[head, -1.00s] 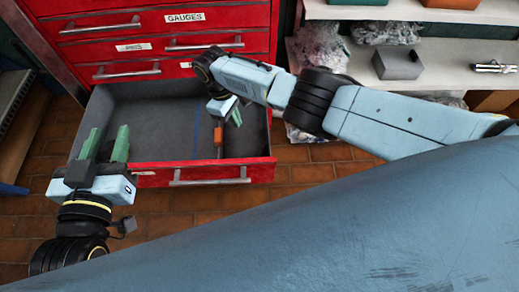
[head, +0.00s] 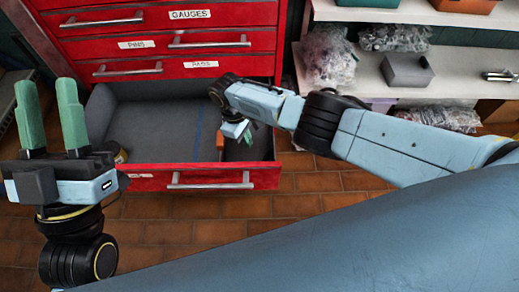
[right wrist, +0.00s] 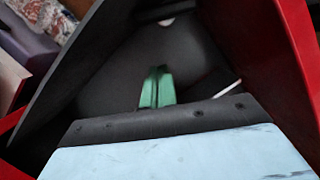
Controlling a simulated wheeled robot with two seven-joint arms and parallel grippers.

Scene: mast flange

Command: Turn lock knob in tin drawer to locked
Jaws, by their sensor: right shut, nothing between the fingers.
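The open red drawer (head: 215,183) has a grey inside and stands pulled out at the bottom of the red cabinet. My right gripper (head: 247,137) is inside its right part, pointing down. In the right wrist view its green fingers (right wrist: 157,87) are together with nothing between them, above the dark drawer floor. A small orange piece (head: 220,142) stands just left of this gripper. I cannot make out a lock knob for certain. A small pale round spot (right wrist: 166,21) shows at the top of the wrist view. My left gripper (head: 48,90) is open and empty, left of the drawer.
Shut drawers with bar handles (head: 210,42) rise above the open one. A round tin (head: 120,155) shows partly behind my left gripper. At right, a shelf (head: 455,75) holds a grey box (head: 408,70) and clear bags (head: 328,58). The tiled floor in front is clear.

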